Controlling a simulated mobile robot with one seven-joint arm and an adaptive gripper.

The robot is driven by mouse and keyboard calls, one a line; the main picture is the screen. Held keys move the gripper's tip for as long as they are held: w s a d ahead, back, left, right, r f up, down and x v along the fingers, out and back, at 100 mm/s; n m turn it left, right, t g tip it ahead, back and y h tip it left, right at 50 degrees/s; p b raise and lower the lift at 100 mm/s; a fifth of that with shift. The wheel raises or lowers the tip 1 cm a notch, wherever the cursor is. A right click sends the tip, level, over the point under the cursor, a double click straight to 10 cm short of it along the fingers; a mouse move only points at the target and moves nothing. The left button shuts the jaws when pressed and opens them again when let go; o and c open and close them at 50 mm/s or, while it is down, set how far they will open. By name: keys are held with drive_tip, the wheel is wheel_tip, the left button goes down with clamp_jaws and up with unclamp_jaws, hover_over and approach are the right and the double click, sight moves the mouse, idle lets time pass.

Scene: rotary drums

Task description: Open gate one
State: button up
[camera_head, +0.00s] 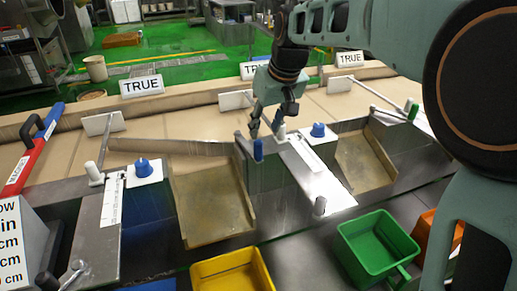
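My gripper (265,130) points down near the middle of the station, above and beside an upright blue handle (258,150) and a short white peg (282,133). Its fingers look spread apart, with nothing visibly held between them. Whether a finger touches the blue handle cannot be told. A long metal gate bar (170,146) reaches from the left toward the blue handle. Another bar (380,96) on the right ends at a green handle (411,110). A white-tipped handle (93,172) stands at the left. No gate shows a number, so which is gate one is unclear.
Metal chutes (210,205) and (362,165) slope toward the front. Yellow (232,272), green (370,245) and orange (425,232) bins stand below. Blue knobs (143,167) and (318,130) sit on white plates. Signs reading TRUE (142,85) line the back. My arm covers the right side.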

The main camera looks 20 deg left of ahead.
sight(260, 143)
drive_tip(key=x, duration=1)
drive_tip(key=shift+f, duration=0.15)
drive_tip(key=shift+c, duration=0.7)
clamp_jaws()
